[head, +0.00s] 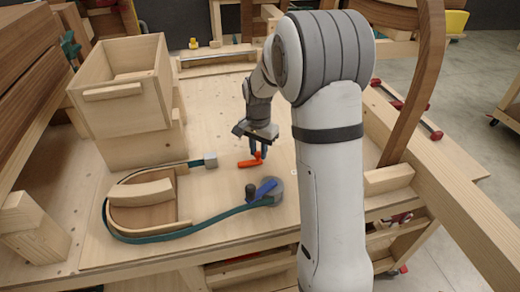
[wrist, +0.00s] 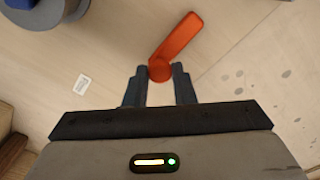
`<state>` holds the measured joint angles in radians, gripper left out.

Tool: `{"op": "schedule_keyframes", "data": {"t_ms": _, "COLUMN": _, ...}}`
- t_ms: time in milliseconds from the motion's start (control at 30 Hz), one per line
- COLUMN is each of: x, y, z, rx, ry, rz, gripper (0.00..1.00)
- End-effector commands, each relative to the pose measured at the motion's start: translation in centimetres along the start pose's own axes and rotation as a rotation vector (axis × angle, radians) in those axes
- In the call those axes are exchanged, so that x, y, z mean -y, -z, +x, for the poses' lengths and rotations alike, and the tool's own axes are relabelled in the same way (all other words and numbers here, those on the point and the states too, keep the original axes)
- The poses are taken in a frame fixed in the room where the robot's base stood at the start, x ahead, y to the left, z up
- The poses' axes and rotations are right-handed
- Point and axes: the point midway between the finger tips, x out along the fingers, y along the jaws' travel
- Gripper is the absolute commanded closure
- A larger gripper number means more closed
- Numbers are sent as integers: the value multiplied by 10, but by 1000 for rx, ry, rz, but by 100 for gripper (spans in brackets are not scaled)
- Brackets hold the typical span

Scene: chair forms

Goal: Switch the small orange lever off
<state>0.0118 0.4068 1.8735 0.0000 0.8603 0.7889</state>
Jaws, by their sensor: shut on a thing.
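The small orange lever (head: 246,163) is on the light wooden bench top, with its arm pointing left in the head view. In the wrist view the orange lever (wrist: 178,40) has a flat arm reaching up and right from a rounded end. My gripper (head: 257,150) points down over that end in the head view. In the wrist view my gripper (wrist: 160,72) is shut on the rounded end, one dark finger on each side. The lever's underside and pivot are hidden.
A grey round clamp (head: 273,198) with a blue lever (head: 264,187) stands nearer on the bench. A green strap (head: 180,233) runs around a curved wooden form (head: 145,205). A stacked wooden box (head: 120,118) stands at the left. Bare bench top surrounds the lever.

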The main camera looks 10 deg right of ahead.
Motion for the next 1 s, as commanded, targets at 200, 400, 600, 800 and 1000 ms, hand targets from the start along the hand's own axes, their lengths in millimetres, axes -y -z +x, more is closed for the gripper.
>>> {"op": "schedule_keyframes", "data": {"t_ms": 200, "x": 0, "y": -1, "z": 0, "rx": 2, "ry": 0, "rz": 0, "gripper": 100}}
{"op": "schedule_keyframes", "data": {"t_ms": 400, "x": 0, "y": -1, "z": 0, "rx": 2, "ry": 0, "rz": -1, "gripper": 66}}
{"op": "schedule_keyframes", "data": {"t_ms": 600, "x": 0, "y": 0, "z": 0, "rx": 1, "ry": -1, "rz": -1, "gripper": 55}}
{"op": "schedule_keyframes", "data": {"t_ms": 800, "x": 0, "y": 0, "z": -2, "rx": 0, "ry": 0, "rz": -1, "gripper": 55}}
{"op": "schedule_keyframes", "data": {"t_ms": 1000, "x": 0, "y": 0, "z": -27, "rx": -2, "ry": 3, "rz": -1, "gripper": 55}}
